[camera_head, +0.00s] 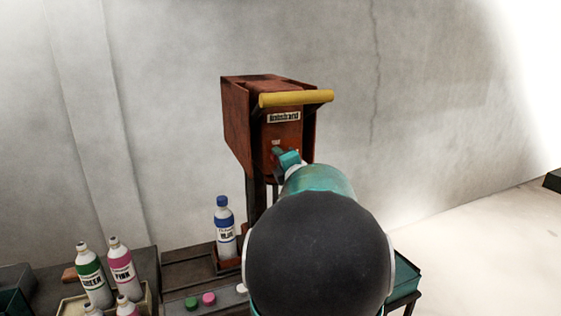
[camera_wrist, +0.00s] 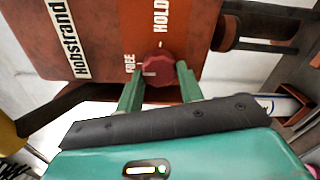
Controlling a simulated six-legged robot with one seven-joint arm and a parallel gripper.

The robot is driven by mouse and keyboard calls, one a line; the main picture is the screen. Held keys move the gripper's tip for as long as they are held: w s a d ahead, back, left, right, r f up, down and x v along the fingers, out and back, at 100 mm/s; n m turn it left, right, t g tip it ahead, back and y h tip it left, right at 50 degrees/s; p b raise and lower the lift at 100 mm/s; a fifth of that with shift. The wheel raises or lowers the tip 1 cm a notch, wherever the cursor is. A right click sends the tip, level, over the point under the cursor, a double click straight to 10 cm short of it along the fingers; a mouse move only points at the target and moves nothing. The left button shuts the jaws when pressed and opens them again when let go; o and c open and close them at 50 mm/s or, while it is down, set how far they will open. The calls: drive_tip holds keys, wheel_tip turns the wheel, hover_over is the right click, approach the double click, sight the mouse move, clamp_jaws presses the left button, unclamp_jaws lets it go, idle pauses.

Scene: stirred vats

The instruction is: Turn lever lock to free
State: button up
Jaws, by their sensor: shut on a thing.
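The lever lock is a dark red knob (camera_wrist: 160,68) on the front of a rusty brown box (camera_head: 243,115). In the wrist view the word FREE is left of the knob and HOLD is above it. A short white mark on the knob sits toward its left, on the FREE side. My gripper (camera_wrist: 158,80) has its two green fingers on either side of the knob and is shut on it. In the head view my gripper (camera_head: 285,158) is at the box front and hides most of the knob. The yellow lever bar (camera_head: 295,99) lies across the box above it.
A blue-capped bottle (camera_head: 225,230) stands below the box. Green and pink labelled bottles (camera_head: 123,268) stand in a crate at lower left. Green and pink buttons (camera_head: 208,299) are on the bench.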

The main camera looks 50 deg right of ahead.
drive_tip(key=shift+f, duration=0.1)
drive_tip(key=o, duration=1)
drive_tip(key=shift+s, duration=0.1)
drive_tip(key=v, duration=1.3)
drive_tip(key=shift+s+a, duration=0.2)
drive_tip(key=shift+s, duration=0.05)
